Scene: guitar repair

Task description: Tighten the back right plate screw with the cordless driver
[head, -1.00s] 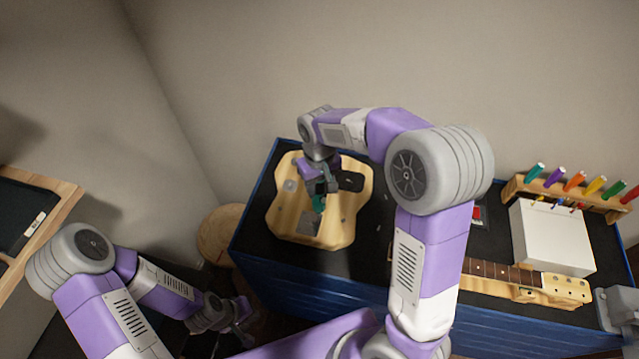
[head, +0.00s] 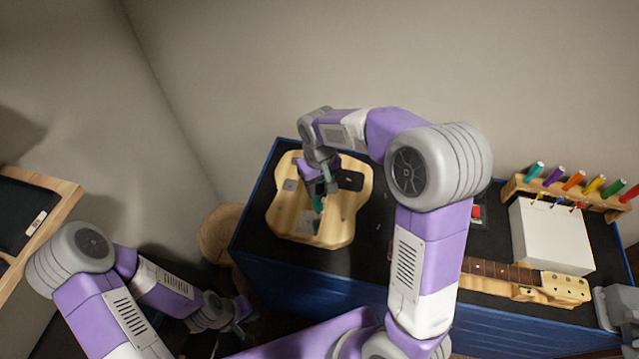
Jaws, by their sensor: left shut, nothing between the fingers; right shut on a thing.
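The wooden guitar body (head: 345,222) lies on the black top of the blue bench. A grey metal plate (head: 304,222) sits on it towards the front, and a black part (head: 351,181) sits at its right. My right gripper (head: 317,188) is over the body, shut on the cordless driver (head: 317,203), whose teal part points down close to the plate. The driver's tip and the back right plate screw are too small or hidden to make out. My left gripper (head: 245,316) is shut and empty, low beside the bench's front left.
A guitar neck (head: 500,271) lies at the bench's front right, near a white box (head: 550,238). A wooden rack (head: 570,192) of coloured screwdrivers stands behind it. A round wooden stool (head: 216,234) stands left of the bench.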

